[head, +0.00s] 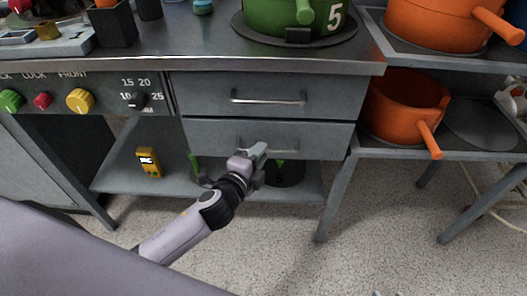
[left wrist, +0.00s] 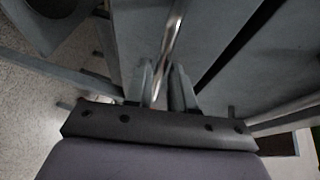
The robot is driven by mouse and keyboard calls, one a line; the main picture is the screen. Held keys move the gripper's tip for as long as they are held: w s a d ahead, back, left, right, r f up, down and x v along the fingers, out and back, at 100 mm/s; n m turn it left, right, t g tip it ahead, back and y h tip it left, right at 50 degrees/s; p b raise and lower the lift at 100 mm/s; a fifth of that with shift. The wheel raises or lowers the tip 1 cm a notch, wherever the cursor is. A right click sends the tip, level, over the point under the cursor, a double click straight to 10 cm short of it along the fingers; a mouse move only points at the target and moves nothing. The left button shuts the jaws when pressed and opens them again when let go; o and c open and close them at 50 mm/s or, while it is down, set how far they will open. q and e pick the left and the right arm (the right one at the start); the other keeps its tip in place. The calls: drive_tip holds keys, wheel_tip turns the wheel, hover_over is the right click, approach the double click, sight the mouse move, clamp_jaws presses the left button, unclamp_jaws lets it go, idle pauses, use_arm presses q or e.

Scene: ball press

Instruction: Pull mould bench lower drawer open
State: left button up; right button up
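The mould bench's lower drawer (head: 330,138) is the lower of two grey drawer fronts, and I see no clear gap showing it pulled out. Its bar handle (head: 295,143) is partly hidden behind my left gripper (head: 256,154). In the left wrist view the handle (left wrist: 174,35) runs between the two fingers of my left gripper (left wrist: 163,75). The fingers are close to the bar on both sides; whether they press on it I cannot tell. Small dark tips at the head view's bottom edge may be my right gripper (head: 388,293), mostly cut off.
The upper drawer (head: 205,95) with its handle (head: 268,98) is just above. A green pot (head: 285,15) stands on the bench top. A shelf to the right holds orange pots (head: 395,105). A yellow device (head: 148,162) is on the low shelf. Speckled floor in front is clear.

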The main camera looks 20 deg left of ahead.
use_arm(q)
drive_tip(key=shift+x, duration=0.85)
drive_tip(key=shift+w, duration=0.2)
use_arm(e)
drive_tip(key=shift+w+a+r, duration=0.1)
drive_tip(key=shift+w, duration=0.05)
drive_tip(key=shift+r, duration=0.1)
use_arm(q)
clamp_jaws()
drive_tip(key=shift+f, duration=0.1)
